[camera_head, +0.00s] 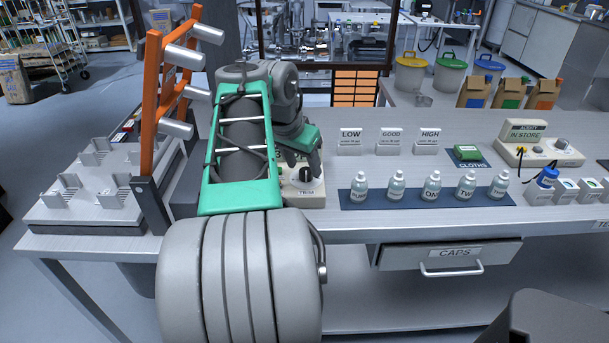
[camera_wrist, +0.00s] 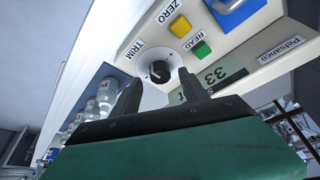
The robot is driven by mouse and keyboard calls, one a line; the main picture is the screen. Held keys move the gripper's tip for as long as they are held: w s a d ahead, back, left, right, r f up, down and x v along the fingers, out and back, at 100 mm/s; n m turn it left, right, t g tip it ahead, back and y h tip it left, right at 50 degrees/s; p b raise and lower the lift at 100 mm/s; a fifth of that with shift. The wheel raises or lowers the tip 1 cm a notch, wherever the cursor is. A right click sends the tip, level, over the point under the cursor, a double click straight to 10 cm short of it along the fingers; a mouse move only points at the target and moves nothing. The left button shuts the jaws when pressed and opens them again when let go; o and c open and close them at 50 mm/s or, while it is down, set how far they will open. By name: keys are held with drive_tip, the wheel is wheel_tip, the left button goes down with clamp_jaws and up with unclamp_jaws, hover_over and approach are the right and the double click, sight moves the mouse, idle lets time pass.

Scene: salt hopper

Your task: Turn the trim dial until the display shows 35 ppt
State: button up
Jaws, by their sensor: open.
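The trim dial (camera_wrist: 159,71) is a black knob on a pale round plate, beside the word TRIM on a cream instrument (camera_wrist: 240,55). My gripper (camera_wrist: 159,79) is open, its two dark fingers pointing at the dial, one to each side of it in the wrist view. I cannot tell whether they touch it. The display (camera_wrist: 214,76) appears to read 33, turned in the picture and partly hidden by a finger. In the head view the dial (camera_head: 304,174) shows just below my gripper (camera_head: 304,164), and my arm covers much of the instrument.
A yellow button (camera_wrist: 180,27) and a green button (camera_wrist: 202,50) sit close to the dial. Several labelled bottles (camera_head: 431,187) stand on a dark mat to the right. An orange rack (camera_head: 152,100) stands left of my arm. The bench front (camera_head: 400,230) is clear.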

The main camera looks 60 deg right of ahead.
drive_tip(key=shift+x, duration=1.1)
clamp_jaws()
